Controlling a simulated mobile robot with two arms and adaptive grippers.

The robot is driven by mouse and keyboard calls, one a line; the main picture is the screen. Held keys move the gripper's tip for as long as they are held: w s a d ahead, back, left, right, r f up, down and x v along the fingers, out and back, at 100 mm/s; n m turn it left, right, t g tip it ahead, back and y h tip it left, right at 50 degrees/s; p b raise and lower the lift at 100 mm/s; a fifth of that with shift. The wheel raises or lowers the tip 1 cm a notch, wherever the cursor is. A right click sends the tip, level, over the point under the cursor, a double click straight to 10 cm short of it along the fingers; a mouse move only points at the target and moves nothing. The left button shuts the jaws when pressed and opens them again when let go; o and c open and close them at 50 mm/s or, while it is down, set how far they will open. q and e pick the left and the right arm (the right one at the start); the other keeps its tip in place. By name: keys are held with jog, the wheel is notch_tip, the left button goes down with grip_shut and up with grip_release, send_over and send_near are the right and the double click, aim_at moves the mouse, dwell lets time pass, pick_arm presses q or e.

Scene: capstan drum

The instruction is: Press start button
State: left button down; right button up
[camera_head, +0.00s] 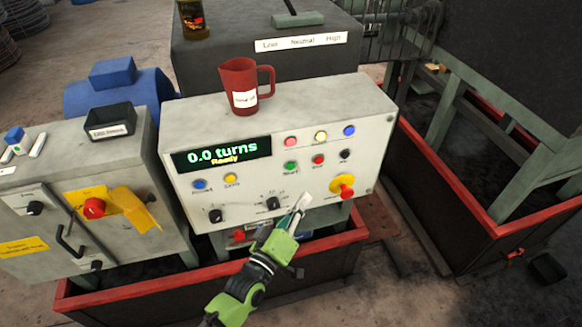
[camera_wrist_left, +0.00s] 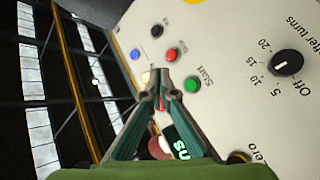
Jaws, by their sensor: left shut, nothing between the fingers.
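The green start button (camera_head: 291,166) is on the front face of the grey control box, with "Start" printed under it. It also shows in the left wrist view (camera_wrist_left: 193,84), just right of the fingertips. My left gripper (camera_head: 302,201) is in front of the lower part of the panel, below and slightly right of the button. Its fingers taper together at the tips in the left wrist view (camera_wrist_left: 161,84), shut and empty. The gripper looks apart from the button; the exact gap to the panel cannot be told. My right gripper is not in view.
A red button (camera_head: 318,160) and a black one (camera_head: 345,154) sit right of start. A red emergency knob (camera_head: 346,182) on yellow is lower right. A dial (camera_head: 273,203) is near my gripper. The display (camera_head: 222,153) reads "0.0 turns Ready". A red mug (camera_head: 239,86) stands on top.

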aim_at(291, 166)
pick_arm(q)
jog(key=w+a+b, duration=0.1)
jog(key=w, duration=0.1)
jog(key=w+b, duration=0.1)
jog(key=w, duration=0.2)
jog(key=w+a+b, duration=0.1)
jog(key=w+b, duration=0.1)
jog(key=w, duration=0.1)
jog(key=shift+a, duration=0.35)
dwell(0.6)
jog(key=shift+w, duration=0.1)
dwell(0.4)
jog(key=shift+w+a, duration=0.1)
jog(key=shift+w, duration=0.25)
